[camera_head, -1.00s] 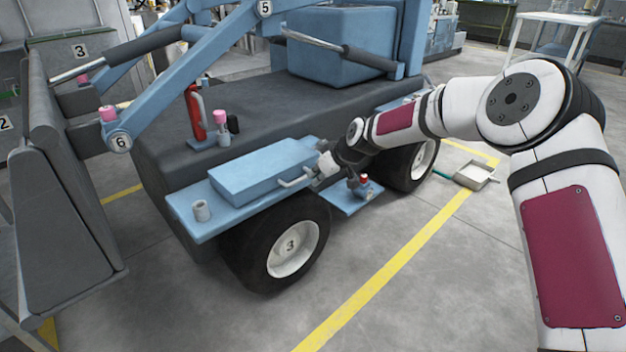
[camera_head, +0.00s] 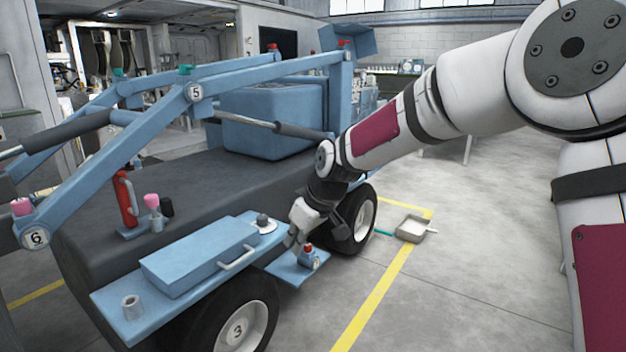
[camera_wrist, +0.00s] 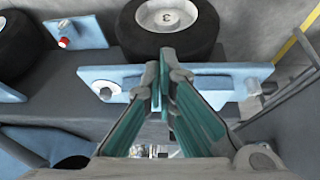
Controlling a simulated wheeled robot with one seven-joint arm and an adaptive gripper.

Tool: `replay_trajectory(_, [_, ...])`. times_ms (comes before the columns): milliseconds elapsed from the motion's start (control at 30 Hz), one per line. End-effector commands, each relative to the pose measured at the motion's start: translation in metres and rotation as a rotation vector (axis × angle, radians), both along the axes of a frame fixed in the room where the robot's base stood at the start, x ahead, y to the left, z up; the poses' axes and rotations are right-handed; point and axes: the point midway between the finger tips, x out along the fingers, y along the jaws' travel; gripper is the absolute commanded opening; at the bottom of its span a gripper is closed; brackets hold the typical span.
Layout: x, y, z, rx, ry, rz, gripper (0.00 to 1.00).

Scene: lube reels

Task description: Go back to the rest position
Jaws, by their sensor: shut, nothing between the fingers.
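My gripper (camera_head: 294,238) hangs low at the end of my arm, beside the blue machine (camera_head: 175,165). It is above and near the small blue step with the red-capped bottle (camera_head: 308,256). In the wrist view my gripper (camera_wrist: 162,75) shows its two teal-sided fingers drawn together, with nothing between them. The fingers point toward the wheel marked 3 (camera_wrist: 166,17) and cover part of the blue side shelf (camera_wrist: 225,72). In the head view the fingertips are small and partly hidden.
A blue box (camera_head: 200,255) with a handle and a grey cup (camera_head: 132,306) sit on the machine's side shelf. A red extinguisher-like cylinder (camera_head: 126,198) stands on the dark hull. A tray (camera_head: 411,228) lies on the floor. Floor at the right is clear.

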Motion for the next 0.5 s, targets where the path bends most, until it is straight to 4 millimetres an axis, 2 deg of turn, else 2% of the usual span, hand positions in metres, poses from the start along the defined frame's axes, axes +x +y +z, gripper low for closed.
replay_trajectory(33, [-0.014, -0.013, 0.011, -0.031, 0.010, -0.021, 0.00])
replay_trajectory(200, [-0.065, -0.058, 0.036, -0.124, 0.063, -0.119, 0.00])
replay_trajectory(367, [-0.117, -0.100, 0.058, -0.190, 0.114, -0.234, 0.00])
replay_trajectory(500, [-0.166, -0.135, 0.074, -0.232, 0.157, -0.344, 0.00])
